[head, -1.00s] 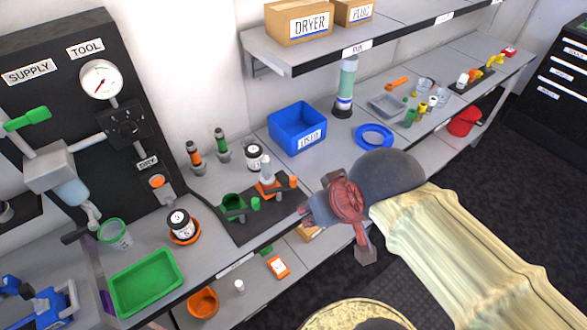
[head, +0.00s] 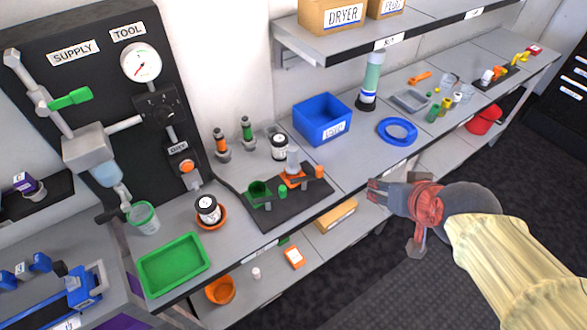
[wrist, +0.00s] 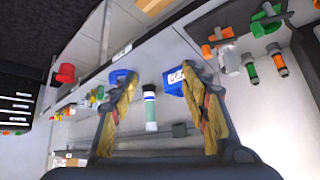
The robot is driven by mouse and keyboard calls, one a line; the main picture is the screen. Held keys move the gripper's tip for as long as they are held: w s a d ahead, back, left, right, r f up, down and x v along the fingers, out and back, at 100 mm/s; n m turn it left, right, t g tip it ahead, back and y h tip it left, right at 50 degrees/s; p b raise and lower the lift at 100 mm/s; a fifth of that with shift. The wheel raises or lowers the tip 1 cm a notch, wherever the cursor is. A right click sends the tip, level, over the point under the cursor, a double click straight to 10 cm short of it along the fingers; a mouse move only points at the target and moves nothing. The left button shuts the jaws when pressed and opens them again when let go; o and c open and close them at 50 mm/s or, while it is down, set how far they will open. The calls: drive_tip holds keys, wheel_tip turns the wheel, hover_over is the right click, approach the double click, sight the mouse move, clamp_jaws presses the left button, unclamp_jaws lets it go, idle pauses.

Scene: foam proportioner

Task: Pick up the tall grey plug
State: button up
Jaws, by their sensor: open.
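A pale grey upright piece (head: 293,160), which looks like the tall grey plug, stands at the orange fitting on the black mat (head: 292,213). In the wrist view a pale piece (wrist: 229,60) beside the orange fitting appears to be the same one; its lower part is hard to make out. My gripper (head: 373,191) is off the bench's front edge, to the right of the mat and apart from the plug. In the wrist view my gripper (wrist: 157,74) is open, with nothing between its fingers.
A blue bin (head: 322,120) and blue ring (head: 397,131) stand behind my gripper. A dark-lidded jar (head: 279,147) and green and orange fittings crowd the plug. An upper shelf (head: 340,48) overhangs the back.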

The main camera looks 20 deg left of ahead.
drive_tip(key=w+a+f+n+t+y, duration=0.1)
drive_tip(key=w+a+f, duration=0.25)
drive_tip(key=a, duration=0.35)
drive_tip(key=w+a+f+n+t+y, duration=0.1)
drive_tip(key=w+a+f+y, duration=0.15)
drive_tip(key=w+a, duration=0.4)
drive_tip(key=n+t, duration=0.1)
drive_tip(key=t, duration=0.1)
approach(294, 158)
drive_tip(key=x, duration=0.4)
drive_tip(key=shift+f, duration=0.3)
drive_tip(key=b+x, duration=0.1)
drive_tip(key=x, duration=0.4)
drive_tip(key=b+x, duration=0.1)
drive_tip(key=x, duration=0.1)
drive_tip(key=shift+w+a+r+b, duration=0.2)
drive_tip(key=shift+w+b, duration=0.1)
drive_tip(key=shift+b, duration=0.05)
drive_tip(key=shift+c, duration=0.6)
clamp_jaws()
drive_tip(key=shift+y, duration=0.25)
